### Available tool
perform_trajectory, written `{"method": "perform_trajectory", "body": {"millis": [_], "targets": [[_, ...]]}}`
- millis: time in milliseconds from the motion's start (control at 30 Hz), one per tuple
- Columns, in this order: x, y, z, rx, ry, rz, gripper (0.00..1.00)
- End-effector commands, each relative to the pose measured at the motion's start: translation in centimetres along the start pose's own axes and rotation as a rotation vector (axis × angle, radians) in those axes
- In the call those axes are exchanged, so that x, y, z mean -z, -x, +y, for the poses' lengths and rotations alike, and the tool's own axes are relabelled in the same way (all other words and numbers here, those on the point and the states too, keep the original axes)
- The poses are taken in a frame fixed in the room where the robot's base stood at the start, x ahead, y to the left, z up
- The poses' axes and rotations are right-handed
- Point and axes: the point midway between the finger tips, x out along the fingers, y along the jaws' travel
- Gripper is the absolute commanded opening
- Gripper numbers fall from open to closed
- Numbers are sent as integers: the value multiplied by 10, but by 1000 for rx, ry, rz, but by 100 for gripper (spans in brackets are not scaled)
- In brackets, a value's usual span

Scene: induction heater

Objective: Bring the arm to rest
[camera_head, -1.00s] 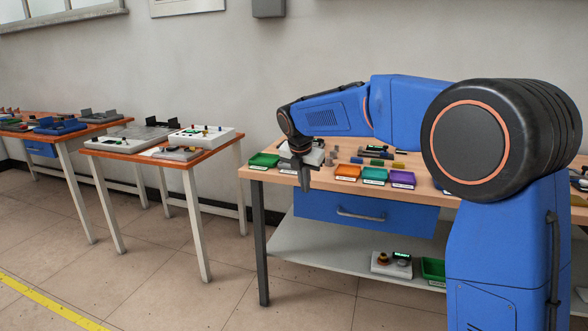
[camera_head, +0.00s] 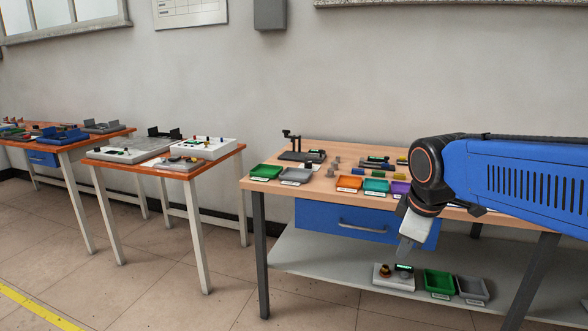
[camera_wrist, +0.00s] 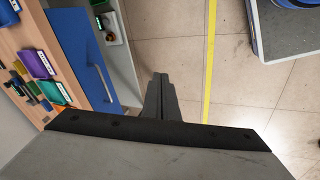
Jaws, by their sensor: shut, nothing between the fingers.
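My gripper (camera_head: 404,248) hangs pointing down in front of the workbench's blue drawer, at the right of the head view. In the wrist view its fingers (camera_wrist: 161,82) are together with nothing between them, above bare floor beside the bench. My blue arm reaches in from the right edge of the head view and covers the right part of the bench.
The wooden workbench (camera_head: 262,186) carries a green tray (camera_head: 265,172), an orange tray (camera_head: 349,183) and other small parts. Its lower shelf (camera_head: 320,262) holds a white device (camera_head: 393,277) and trays. Two smaller tables stand left. The floor (camera_head: 170,285) in front is clear.

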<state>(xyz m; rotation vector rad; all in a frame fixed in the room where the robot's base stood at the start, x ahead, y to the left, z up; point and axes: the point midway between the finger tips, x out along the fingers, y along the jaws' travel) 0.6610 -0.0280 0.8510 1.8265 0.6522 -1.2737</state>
Motion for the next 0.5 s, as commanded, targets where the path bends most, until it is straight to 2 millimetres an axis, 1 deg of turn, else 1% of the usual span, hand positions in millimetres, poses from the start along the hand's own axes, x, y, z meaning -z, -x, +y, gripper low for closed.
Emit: {"method": "perform_trajectory", "body": {"millis": [33,200,400,500], "targets": [[-16,2,-11,-4,-78,4,0],[-60,1,-49,-3,-361,20,0],[-105,-8,-95,-2,-685,39,0],[-121,-14,-114,1,-818,47,0]]}}
